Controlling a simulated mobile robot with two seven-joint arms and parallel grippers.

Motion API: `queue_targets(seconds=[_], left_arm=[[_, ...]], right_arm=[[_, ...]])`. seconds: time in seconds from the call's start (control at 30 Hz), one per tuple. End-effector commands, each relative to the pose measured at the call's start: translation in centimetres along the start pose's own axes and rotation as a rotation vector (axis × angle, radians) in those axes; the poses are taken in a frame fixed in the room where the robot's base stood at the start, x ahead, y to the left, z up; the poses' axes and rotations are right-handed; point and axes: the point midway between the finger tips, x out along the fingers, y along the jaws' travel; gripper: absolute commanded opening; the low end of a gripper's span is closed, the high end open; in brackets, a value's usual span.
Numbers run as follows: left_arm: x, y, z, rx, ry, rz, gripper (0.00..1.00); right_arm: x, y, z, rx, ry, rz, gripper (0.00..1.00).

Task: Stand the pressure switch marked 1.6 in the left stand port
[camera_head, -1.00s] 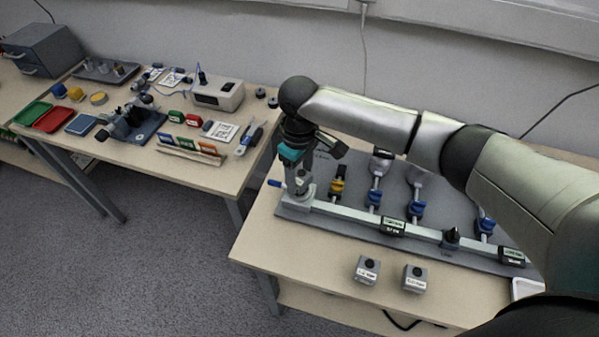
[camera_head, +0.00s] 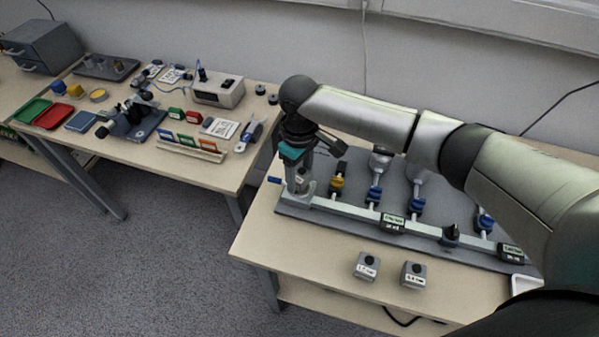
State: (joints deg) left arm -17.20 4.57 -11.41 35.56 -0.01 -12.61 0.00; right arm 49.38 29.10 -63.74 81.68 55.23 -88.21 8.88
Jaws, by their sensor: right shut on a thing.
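My right gripper (camera_head: 299,174) comes down over the left end of the stand's grey rail (camera_head: 345,206). It is shut on a small light-grey thing (camera_head: 301,184), likely a pressure switch, at the left stand port (camera_head: 299,196). The gripper hides most of the held thing and I cannot read a mark on it. I cannot tell whether it is fully seated in the port. Two other grey pressure switches with black tops, a left one (camera_head: 366,267) and a right one (camera_head: 413,274), stand on the table in front; their labels are too small to read surely. My left gripper is not in view.
A white tray (camera_head: 524,285) is at the right front. Another table on the left holds trays, tools and a grey box (camera_head: 218,92).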

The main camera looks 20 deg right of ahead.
Motion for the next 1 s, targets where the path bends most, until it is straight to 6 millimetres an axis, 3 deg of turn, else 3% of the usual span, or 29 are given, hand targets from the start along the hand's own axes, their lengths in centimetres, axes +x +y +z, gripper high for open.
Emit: queue_targets(seconds=[0.03, 0.07, 0.33, 0.67, 0.83, 1.0], left_arm=[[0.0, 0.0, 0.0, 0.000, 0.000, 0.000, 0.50], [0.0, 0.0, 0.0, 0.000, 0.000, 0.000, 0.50], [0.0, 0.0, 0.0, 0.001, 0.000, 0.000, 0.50], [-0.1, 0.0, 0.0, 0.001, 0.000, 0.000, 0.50], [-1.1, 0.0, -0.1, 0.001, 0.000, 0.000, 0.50], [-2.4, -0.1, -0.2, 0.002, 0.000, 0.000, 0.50]], right_arm=[[-0.1, 0.0, 0.0, 0.000, 0.001, 0.000, 0.00], [-0.1, 0.0, 0.0, 0.000, 0.001, 0.000, 0.60], [0.0, 0.0, 0.0, 0.000, 0.001, 0.000, 0.91], [-0.4, 0.0, 0.0, 0.000, 0.000, 0.000, 0.92], [-2.8, 0.0, -0.1, -0.001, 0.002, 0.001, 0.92], [-7.0, 0.0, -0.1, -0.001, 0.005, 0.001, 0.92]])
